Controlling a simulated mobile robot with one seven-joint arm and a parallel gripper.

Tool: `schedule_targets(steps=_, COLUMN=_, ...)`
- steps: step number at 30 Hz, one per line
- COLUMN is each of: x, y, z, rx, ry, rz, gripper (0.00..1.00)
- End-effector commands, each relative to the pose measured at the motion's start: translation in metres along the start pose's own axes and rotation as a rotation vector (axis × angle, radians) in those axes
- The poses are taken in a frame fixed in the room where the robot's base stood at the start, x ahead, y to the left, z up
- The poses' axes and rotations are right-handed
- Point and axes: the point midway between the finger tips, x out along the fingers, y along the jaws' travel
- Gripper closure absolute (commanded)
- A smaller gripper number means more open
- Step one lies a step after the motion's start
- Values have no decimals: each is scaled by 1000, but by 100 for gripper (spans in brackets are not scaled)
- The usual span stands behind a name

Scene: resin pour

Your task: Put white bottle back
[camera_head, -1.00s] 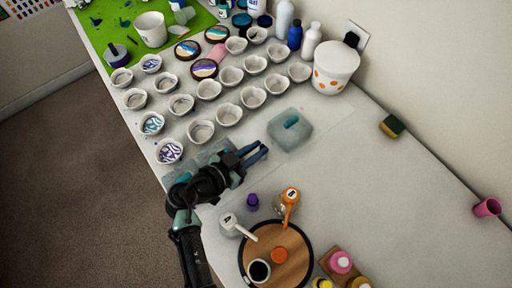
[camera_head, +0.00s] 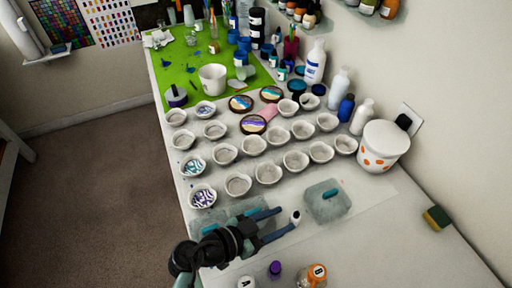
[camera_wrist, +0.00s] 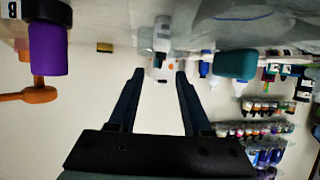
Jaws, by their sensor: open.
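Other white bottles, a pump bottle (camera_head: 315,64), a tall one (camera_head: 339,85) and a shorter one (camera_head: 362,117), stand along the wall.
Rows of white cups lie behind my gripper. A spotted white tub (camera_head: 382,147) stands by the wall. A sponge (camera_head: 436,218) lies at right. The table between is mostly clear.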

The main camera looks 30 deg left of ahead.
Motion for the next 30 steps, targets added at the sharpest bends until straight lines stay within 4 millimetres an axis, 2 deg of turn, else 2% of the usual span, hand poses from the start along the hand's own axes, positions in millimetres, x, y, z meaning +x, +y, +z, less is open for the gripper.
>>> schedule_targets(steps=6, x=-48, y=-1, z=3, rx=0, ry=0, rz=-5, gripper=51)
schedule_targets(steps=12, x=-75, y=-1, z=1, rx=0, ry=0, rz=-3, gripper=51)
schedule_targets(steps=16, x=-82, y=0, z=0, rx=-1, ry=0, rz=-2, gripper=51)
schedule_targets(steps=23, x=-83, y=0, z=-1, rx=0, ry=-1, rz=-1, gripper=51)
schedule_targets(steps=26, x=-76, y=-8, z=-14, rx=14, ry=-15, rz=-16, gripper=51)
schedule_targets(steps=29, x=-56, y=-28, z=-56, rx=53, ry=-38, rz=-76, gripper=51)
schedule_targets(steps=30, x=-46, y=-37, z=-82, rx=73, ry=-39, rz=-116, gripper=51)
